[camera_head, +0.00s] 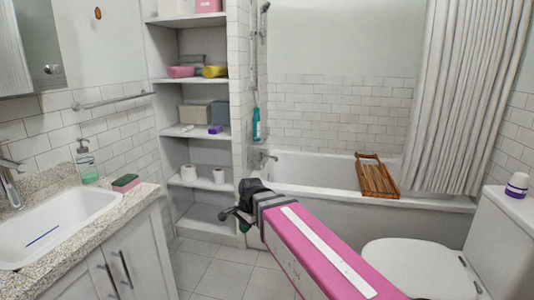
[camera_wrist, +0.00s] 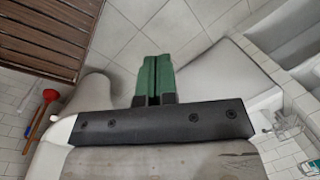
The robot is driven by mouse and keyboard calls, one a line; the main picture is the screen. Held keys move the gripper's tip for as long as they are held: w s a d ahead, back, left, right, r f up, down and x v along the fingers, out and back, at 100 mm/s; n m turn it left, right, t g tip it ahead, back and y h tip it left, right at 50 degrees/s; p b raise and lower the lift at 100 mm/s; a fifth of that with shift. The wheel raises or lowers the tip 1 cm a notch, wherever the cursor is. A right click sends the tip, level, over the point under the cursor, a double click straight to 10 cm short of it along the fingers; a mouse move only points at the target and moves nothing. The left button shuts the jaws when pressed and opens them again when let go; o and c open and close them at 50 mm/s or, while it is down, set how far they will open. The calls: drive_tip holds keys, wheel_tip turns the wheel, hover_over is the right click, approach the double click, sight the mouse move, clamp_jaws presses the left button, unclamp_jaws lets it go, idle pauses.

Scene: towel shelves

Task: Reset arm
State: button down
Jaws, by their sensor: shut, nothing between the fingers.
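My arm, pink with a white stripe, reaches in from the bottom right of the head view. It ends in a dark wrist in front of the bathtub, where the gripper fingers cannot be made out. In the wrist view my gripper (camera_wrist: 152,80) shows two green fingers pressed together with nothing between them. The gripper hangs in free air, apart from the shelves (camera_head: 190,132) and the bathtub (camera_head: 310,170).
A sink counter (camera_head: 120,205) stands at left and a toilet (camera_head: 425,265) at right. A wooden rack (camera_head: 376,178) lies across the tub rim. A plunger (camera_wrist: 48,98) shows in the wrist view. Tiled floor (camera_head: 212,265) is clear at centre left.

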drive_tip(key=s+d+f+n+h, duration=0.1)
drive_tip(key=d+f+n, duration=0.3)
drive_tip(key=d, duration=0.9)
drive_tip(key=s+d+f+n, duration=0.2)
drive_tip(key=d+f+n, duration=0.2)
drive_tip(key=d+f, duration=0.6)
drive_tip(key=d, duration=0.4)
drive_tip(key=shift+d+f+n+g+h, duration=0.15)
drive_tip(key=shift+f+n+g+h, duration=0.05)
drive_tip(key=shift+n+g+h, duration=0.2)
drive_tip(key=shift+s, duration=0.1)
